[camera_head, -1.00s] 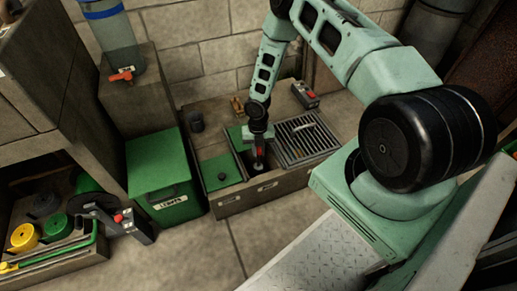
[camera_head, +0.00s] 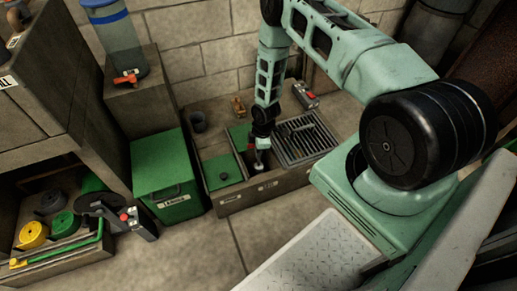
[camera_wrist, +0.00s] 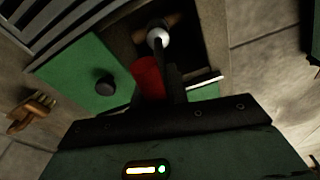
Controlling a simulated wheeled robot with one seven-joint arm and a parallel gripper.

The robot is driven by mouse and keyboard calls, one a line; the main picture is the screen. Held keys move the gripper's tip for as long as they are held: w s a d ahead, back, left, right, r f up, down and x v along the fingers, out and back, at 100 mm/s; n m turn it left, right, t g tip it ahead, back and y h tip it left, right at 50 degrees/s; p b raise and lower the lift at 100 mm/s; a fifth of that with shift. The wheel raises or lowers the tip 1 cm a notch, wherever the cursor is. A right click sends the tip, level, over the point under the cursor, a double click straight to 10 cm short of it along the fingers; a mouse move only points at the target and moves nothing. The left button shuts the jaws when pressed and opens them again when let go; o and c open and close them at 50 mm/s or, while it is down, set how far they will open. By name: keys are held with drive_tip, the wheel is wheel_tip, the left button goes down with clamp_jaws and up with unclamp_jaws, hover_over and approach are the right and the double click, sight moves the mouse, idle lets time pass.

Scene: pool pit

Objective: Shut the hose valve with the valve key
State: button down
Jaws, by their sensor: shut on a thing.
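My gripper (camera_head: 262,131) is over the open compartment of the low pit box. It is shut on the valve key, whose red part (camera_wrist: 148,77) shows beside the dark fingers in the wrist view. A pale round end (camera_wrist: 157,38) shows beyond them, inside the dark opening. A brown crosspiece (camera_wrist: 158,25), perhaps the valve's handle, lies right by this end. I cannot tell whether the key is seated on it. In the head view, the lower end goes down into the opening and the valve itself is hidden.
A slatted grating (camera_head: 304,138) lies right of the opening. Green lids with dark knobs (camera_head: 222,171) flank it. A green bin (camera_head: 165,175) stands left. A brown block (camera_head: 238,107) and a grey-red device (camera_head: 305,94) sit behind. Coiled hoses (camera_head: 34,235) lie on the left shelf. Front floor is clear.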

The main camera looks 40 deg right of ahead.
drive_tip(key=shift+r, duration=0.1)
idle(0.4)
drive_tip(key=shift+r+p, duration=1.65)
drive_tip(key=shift+r, duration=0.4)
wheel_tip(320, 180, up, 9)
drive_tip(key=p, duration=0.7)
